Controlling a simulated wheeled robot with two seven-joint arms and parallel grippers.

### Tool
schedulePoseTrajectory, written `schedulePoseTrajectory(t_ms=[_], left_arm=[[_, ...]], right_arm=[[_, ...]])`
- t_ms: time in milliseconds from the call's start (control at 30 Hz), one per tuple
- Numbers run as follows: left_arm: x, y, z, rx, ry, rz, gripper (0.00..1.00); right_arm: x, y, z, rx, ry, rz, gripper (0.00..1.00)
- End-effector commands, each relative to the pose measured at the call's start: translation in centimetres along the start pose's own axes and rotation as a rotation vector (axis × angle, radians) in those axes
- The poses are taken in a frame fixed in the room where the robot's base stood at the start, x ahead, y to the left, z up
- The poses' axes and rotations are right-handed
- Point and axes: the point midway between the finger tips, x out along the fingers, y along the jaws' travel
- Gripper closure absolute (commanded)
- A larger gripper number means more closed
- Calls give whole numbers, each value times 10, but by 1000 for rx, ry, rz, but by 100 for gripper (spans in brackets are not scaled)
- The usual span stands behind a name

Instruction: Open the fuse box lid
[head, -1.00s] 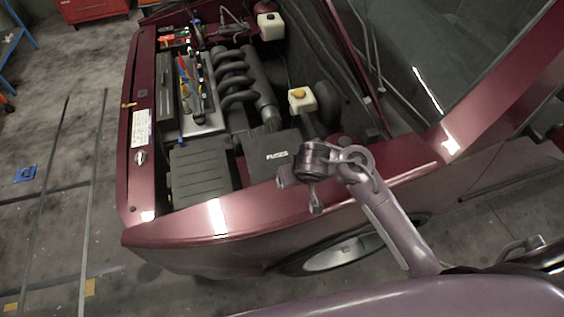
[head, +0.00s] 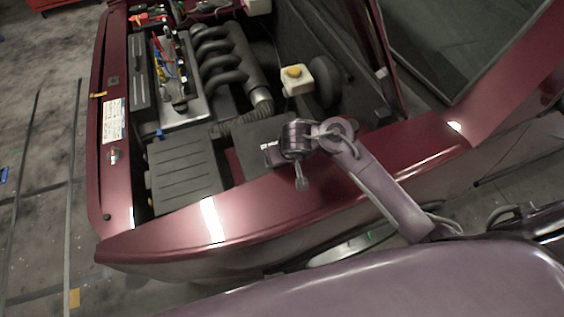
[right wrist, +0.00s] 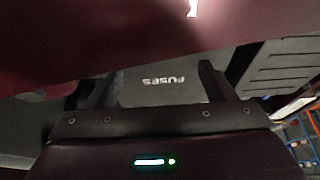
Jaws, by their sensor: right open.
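The fuse box lid (head: 262,130) is a flat dark grey cover in the engine bay, lying closed. My right wrist in the head view covers its near right part and most of its white FUSES label. In the right wrist view the lid (right wrist: 160,95) shows its FUSES label upside down between the two dark fingers of my right gripper (right wrist: 148,78). The fingers are apart with nothing held. I cannot tell whether they touch the lid. In the head view my right gripper's fingers are hidden behind the wrist. My left gripper is not in view.
The dark red fender (head: 240,207) runs along the near side of the bay, under my right arm. A ribbed black box (head: 185,168) stands left of the fuse box.

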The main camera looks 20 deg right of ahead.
Motion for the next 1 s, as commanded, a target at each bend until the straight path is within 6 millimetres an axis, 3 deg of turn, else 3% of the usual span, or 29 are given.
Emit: schedulePoseTrajectory(t_ms=[100,300,667,1000], left_arm=[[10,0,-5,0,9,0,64],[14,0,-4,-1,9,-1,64],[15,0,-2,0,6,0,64],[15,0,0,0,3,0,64]], right_arm=[[23,1,1,-3,-1,3,24],[44,0,0,0,0,1,24],[49,0,0,1,0,0,25],[49,0,0,1,0,0,69]])
